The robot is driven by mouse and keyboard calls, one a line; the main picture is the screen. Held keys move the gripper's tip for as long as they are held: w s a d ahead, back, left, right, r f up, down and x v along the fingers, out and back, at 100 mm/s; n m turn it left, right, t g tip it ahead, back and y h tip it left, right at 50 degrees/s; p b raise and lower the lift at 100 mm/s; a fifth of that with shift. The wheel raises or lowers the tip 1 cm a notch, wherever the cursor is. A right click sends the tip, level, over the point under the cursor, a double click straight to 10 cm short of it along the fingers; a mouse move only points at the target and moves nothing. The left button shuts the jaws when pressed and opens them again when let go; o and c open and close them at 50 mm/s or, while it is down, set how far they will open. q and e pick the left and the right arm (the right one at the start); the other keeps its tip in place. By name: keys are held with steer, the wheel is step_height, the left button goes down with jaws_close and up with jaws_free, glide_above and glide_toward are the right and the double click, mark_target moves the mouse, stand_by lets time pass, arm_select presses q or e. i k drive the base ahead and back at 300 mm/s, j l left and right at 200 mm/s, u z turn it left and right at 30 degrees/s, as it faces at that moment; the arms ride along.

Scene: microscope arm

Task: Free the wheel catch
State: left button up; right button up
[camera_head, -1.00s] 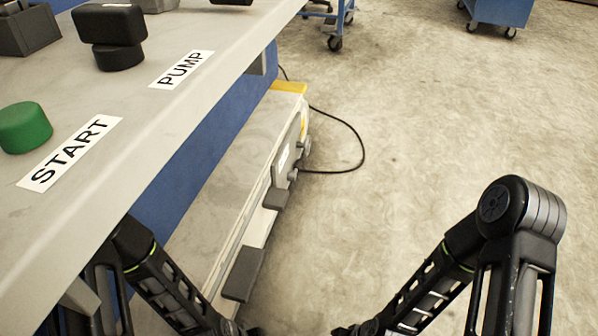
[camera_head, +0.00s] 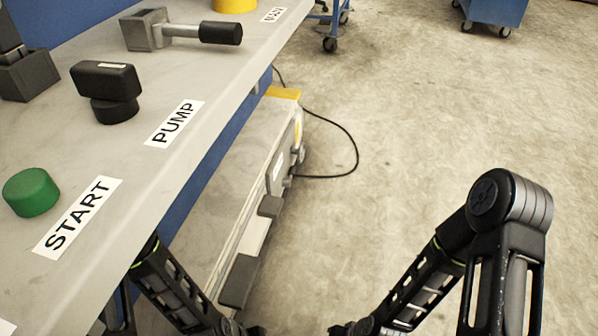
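A long low cream unit (camera_head: 246,170) stands on the floor against the blue side below the bench. Two dark grey pedal-like tabs stick out from its right side, a nearer one (camera_head: 239,281) and a farther one (camera_head: 270,206). I cannot tell which part is the wheel catch; no wheel shows on this unit. My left gripper (camera_head: 257,331) is at the bottom edge, just right of the nearer tab in the picture and apart from it. My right gripper (camera_head: 338,330) is at the bottom edge, right of the left one. Both are dark and mostly cut off, their fingers unclear.
The bench top (camera_head: 120,190) fills the left, with a green START button (camera_head: 31,192), a black PUMP knob (camera_head: 107,92) and a lever with a dark handle (camera_head: 220,33). A black cable (camera_head: 345,135) loops on the floor. Blue carts stand far back.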

mark_target(291, 176)
steer(key=i+l, duration=0.55)
steer(key=l, duration=0.15)
steer(key=i+l, duration=0.55)
steer(key=l, duration=0.15)
steer(key=i+l, duration=1.1)
steer(key=l, duration=0.25)
steer(key=i+l, duration=0.55)
steer(key=l, duration=0.15)
steer(key=u, duration=1.25)
